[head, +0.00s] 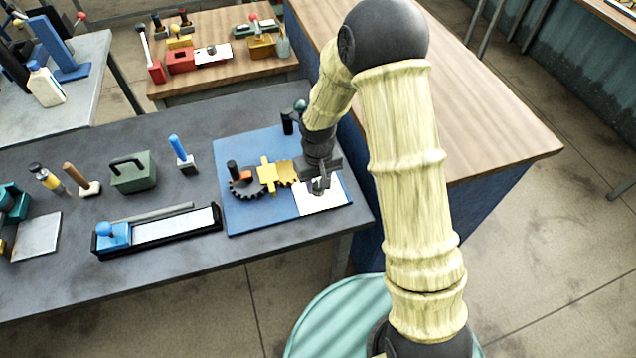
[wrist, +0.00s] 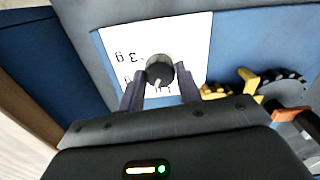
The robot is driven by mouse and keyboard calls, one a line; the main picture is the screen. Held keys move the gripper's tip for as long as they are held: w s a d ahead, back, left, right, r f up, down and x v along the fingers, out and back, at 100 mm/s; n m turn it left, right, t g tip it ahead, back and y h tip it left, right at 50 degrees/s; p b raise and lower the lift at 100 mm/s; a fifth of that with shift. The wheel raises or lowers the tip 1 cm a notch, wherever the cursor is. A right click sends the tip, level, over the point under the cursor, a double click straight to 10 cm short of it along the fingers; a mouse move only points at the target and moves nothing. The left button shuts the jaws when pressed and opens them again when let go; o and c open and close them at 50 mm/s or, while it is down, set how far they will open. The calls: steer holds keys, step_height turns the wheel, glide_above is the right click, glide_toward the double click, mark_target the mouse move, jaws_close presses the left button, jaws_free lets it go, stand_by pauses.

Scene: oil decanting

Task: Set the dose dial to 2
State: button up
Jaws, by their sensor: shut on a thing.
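The dose dial (wrist: 159,70) is a round dark knob with a pale pointer mark, set on a white scale card (wrist: 195,40) with printed numbers. In the wrist view the pointer mark points toward the bottom of the picture, slightly left; a 3 is readable at the card's left, other numbers are partly hidden. My gripper (wrist: 160,85) is shut on the dial, one finger at each side. In the head view my gripper (head: 320,185) is over the white card (head: 325,198), at the right end of the blue board (head: 262,218), and hides the dial.
A dark gear (head: 245,188) with a handle and a yellow gear piece (head: 270,175) sit just left of my gripper. A black tray (head: 155,232) with a blue-knobbed slider and a green block (head: 133,172) stand further left. The table's right edge is close.

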steer(key=m, duration=0.6)
stand_by(0.4)
steer(key=o, duration=1)
step_height(320, 180, up, 18)
steer(key=b, duration=0.1)
steer(key=shift+f, duration=0.25)
